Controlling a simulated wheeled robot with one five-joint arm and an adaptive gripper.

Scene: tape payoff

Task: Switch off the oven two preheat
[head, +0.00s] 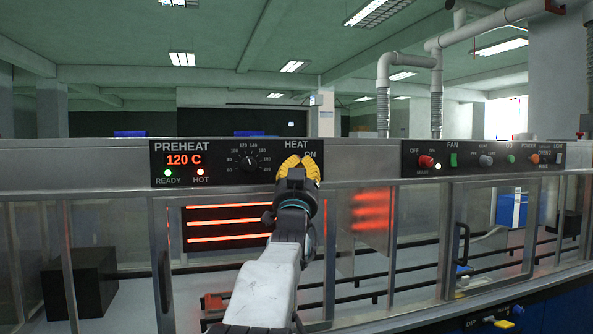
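The preheat panel (222,162) is a black strip on the oven's metal front. Its display (184,160) reads 120 C in red. A green READY lamp (167,173) and a red HOT lamp (200,172) are lit. A temperature dial (249,163) sits right of them. A HEAT label with ON below it shows at the panel's right end. My gripper (298,166), with yellow fingers, is in front of that end and hides the heat control. I cannot tell whether it touches the panel or how far its fingers are apart. Heater bars (228,222) glow orange-red below.
A second black panel (483,157) to the right carries a red OFF/ON main knob (426,162), a green fan switch (453,160) and other knobs; its right end reads OVEN 2. Glass doors and metal frames run below. A dark box (80,280) stands inside at left.

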